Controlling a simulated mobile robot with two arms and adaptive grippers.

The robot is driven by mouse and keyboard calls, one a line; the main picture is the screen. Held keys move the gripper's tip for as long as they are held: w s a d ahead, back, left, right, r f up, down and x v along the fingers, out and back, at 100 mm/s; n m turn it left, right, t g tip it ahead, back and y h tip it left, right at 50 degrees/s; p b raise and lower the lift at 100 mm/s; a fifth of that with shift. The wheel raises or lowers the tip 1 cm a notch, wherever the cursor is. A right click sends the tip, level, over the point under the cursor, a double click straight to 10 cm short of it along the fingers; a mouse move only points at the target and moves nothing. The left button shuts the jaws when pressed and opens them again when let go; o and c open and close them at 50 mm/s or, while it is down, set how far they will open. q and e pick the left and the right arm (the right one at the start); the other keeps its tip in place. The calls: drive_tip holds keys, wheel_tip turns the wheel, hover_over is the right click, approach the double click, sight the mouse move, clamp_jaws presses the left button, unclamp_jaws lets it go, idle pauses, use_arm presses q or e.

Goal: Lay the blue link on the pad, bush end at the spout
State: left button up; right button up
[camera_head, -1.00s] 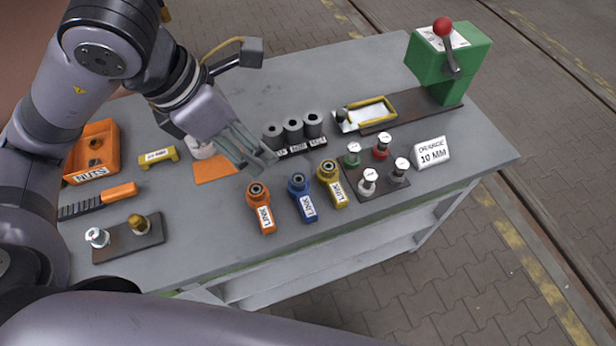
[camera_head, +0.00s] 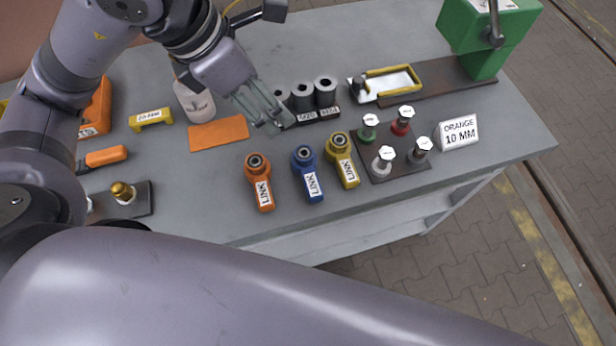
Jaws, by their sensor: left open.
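The blue link (camera_head: 308,175) lies on the grey table between an orange link (camera_head: 260,182) and a yellow link (camera_head: 342,160). Its ring-shaped bush end points away from me and its labelled end toward me. A flat orange pad (camera_head: 218,133) lies farther left, with a white labelled bottle (camera_head: 197,104) at its far edge; I cannot make out a spout clearly. My left gripper (camera_head: 274,123) is open and empty, above the table between the pad and the grey cylinders, beyond the links. It touches no link. My right gripper is out of view.
Grey cylinders (camera_head: 325,91) stand behind the links. A yellow-framed white tray (camera_head: 388,83) and a green press (camera_head: 487,35) are at back right. Several knobbed pins on a dark plate (camera_head: 381,168) and a sign (camera_head: 459,132) stand right. An orange bin (camera_head: 97,112) is left.

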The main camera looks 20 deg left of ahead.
use_arm(q)
wheel_tip(320, 180, down, 3)
drive_tip(key=b, duration=0.2)
hover_over(303, 154)
drive_tip(key=s, duration=0.2)
drive_tip(key=f, duration=1.1)
drive_tip(key=shift+w+a+f+p, duration=0.15)
drive_tip(key=shift+a+f+p, duration=0.2)
drive_tip(key=shift+a, duration=0.05)
drive_tip(key=shift+w+f+p, duration=0.2)
drive_tip(key=shift+f+p, duration=0.15)
drive_tip(key=shift+f, duration=0.2)
drive_tip(key=x, duration=0.2)
drive_tip(key=p+x, duration=0.1)
drive_tip(key=shift+w+a+f, duration=0.15)
drive_tip(key=shift+a+f, duration=0.05)
drive_tip(key=shift+f, duration=0.1)
drive_tip(key=shift+w+d+f, duration=0.1)
drive_tip(key=shift+w+f, duration=0.05)
drive_tip(key=shift+f, duration=0.15)
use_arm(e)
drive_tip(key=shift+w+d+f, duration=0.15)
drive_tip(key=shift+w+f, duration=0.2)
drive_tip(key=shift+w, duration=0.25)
use_arm(q)
drive_tip(key=shift+c, duration=0.2)
clamp_jaws()
